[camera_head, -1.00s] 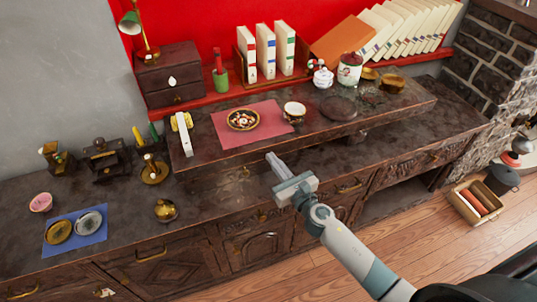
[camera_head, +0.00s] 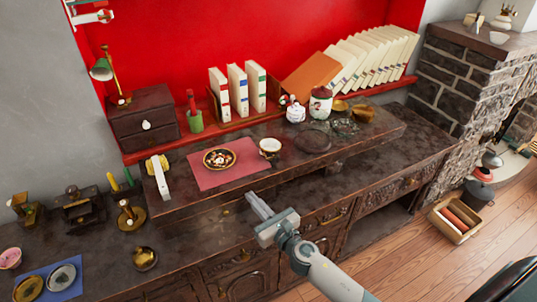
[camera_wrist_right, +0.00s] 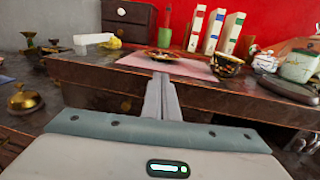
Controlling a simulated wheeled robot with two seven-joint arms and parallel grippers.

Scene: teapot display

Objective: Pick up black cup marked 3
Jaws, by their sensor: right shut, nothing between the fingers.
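A small cup (camera_head: 270,147) with a pale inside stands on the raised wooden shelf, at the right edge of a pink mat (camera_head: 205,178). In the right wrist view the cup (camera_wrist_right: 228,65) looks dark outside with a gold pattern. I cannot read a number 3 on it. My right gripper (camera_head: 256,202) is shut and empty, in front of the raised shelf's edge and apart from the cup. In the right wrist view its fingertips (camera_wrist_right: 160,82) point toward the mat, left of the cup. My left gripper is not in view.
A patterned dish (camera_head: 219,159) lies on the mat left of the cup. Lidded jars (camera_head: 320,104) and glass dishes stand to the right. Books and a small drawer chest (camera_head: 143,122) are behind. A brass bell (camera_head: 145,258) is on the lower counter.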

